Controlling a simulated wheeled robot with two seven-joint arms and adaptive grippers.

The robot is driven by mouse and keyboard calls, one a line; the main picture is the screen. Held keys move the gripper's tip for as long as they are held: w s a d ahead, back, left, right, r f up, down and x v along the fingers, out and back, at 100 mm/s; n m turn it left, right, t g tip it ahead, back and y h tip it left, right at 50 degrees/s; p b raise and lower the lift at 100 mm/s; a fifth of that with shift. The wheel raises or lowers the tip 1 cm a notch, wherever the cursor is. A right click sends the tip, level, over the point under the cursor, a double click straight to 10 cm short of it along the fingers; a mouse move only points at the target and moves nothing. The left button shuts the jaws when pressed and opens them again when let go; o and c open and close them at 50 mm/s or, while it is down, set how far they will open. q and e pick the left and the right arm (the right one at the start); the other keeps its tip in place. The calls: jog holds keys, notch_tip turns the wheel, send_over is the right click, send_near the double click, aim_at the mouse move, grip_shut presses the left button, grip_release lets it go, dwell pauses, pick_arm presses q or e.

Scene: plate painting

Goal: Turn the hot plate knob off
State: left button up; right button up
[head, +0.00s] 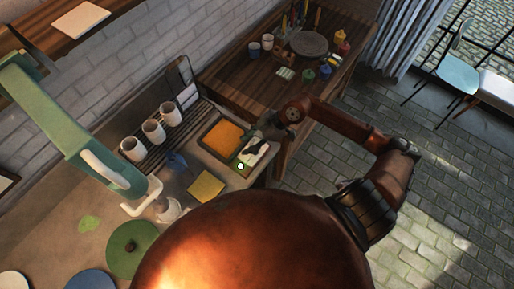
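My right arm reaches in from the right, over the corner of the counter. Its dark gripper (256,142) is small here and points down at the counter's right end. A dark-framed square with an orange top (223,138) lies just left of the gripper; it may be the hot plate, but I cannot be sure. A small pale spot on green (240,166) shows just below the gripper. I cannot make out the knob or its setting, nor whether the gripper touches anything. My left gripper is not in view.
White cups (132,149) stand on a dark rack at the wall. A yellow square (206,187) and a green round plate (131,248) lie on the counter. A green fixture (68,130) overhangs the left. A wooden table (245,84) with paint pots stands behind.

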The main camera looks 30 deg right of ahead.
jog(key=d+f+h, duration=0.1)
jog(key=d, duration=0.1)
jog(key=d+f+m+g+h, duration=0.1)
jog(key=d, duration=0.1)
jog(key=s+d+f+h, duration=0.1)
jog(key=d, duration=0.1)
jog(key=shift+d+f, duration=0.2)
jog(key=shift+d, duration=0.2)
jog(key=x, duration=0.7)
grip_shut()
